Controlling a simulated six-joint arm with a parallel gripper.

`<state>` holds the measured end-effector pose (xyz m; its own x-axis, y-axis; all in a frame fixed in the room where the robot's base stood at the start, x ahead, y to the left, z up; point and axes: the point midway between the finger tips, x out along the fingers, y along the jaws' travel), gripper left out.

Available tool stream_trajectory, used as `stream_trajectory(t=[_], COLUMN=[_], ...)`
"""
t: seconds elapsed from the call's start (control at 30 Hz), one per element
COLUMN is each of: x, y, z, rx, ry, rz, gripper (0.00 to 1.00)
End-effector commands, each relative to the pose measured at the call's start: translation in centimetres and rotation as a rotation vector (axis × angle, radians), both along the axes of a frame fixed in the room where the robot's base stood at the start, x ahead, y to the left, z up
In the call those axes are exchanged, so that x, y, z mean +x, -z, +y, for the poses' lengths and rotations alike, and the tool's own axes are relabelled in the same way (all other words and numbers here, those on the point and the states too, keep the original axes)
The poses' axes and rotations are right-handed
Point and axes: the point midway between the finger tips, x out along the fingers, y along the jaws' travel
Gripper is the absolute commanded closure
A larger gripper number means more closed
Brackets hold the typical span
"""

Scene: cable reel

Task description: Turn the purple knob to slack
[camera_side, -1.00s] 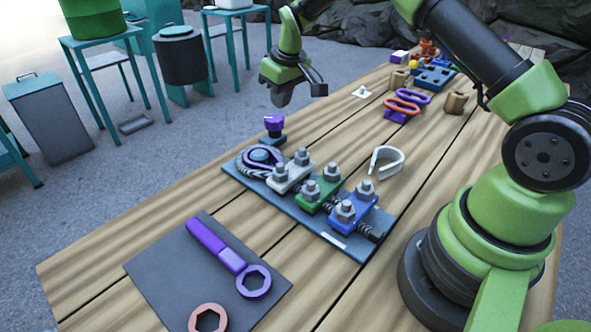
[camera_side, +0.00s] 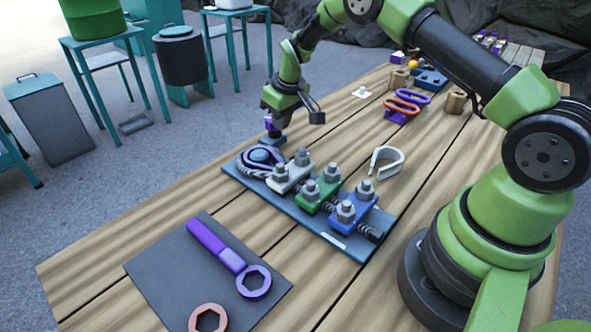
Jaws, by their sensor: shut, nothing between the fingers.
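The purple knob (camera_side: 268,122) stands on a small blue-grey base (camera_side: 273,139) at the far left end of the cable board. It is partly hidden by my gripper. My gripper (camera_side: 279,122) points down and is right at the knob, overlapping it in the picture. It is shut with nothing held. Whether the fingers touch the knob I cannot tell. The cable reel (camera_side: 262,155), dark with a purple ring, sits just in front of the knob on the blue-grey board (camera_side: 340,241).
White (camera_side: 290,176), green (camera_side: 317,195) and blue (camera_side: 352,209) clamps with bolts stand along the board. A purple wrench (camera_side: 218,246) lies on a dark mat (camera_side: 165,270) in front. A white hook (camera_side: 386,161) lies to the right. Purple and orange rings (camera_side: 404,104) are farther back.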

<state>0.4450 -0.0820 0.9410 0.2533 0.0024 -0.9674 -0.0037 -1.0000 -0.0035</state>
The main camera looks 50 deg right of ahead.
Motion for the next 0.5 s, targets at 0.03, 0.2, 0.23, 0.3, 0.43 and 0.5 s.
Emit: stream_trajectory(t=[0.03,0.2,0.23,0.3,0.43,0.5], x=[-0.13,-0.18,-0.19,-0.24,-0.39,-0.47], y=[0.83,0.83,0.83,0.83,0.84,0.85], z=[-0.12,-0.21,-0.26,-0.39,-0.80,-1.07], rx=[-0.006,-0.006,-0.006,-0.007,-0.007,-0.007], ry=[-0.008,-0.007,-0.007,-0.006,-0.002,-0.001], rz=[0.006,0.007,0.007,0.007,0.008,0.008], gripper=[1.00,1.00,1.00,1.00,1.00,1.00])
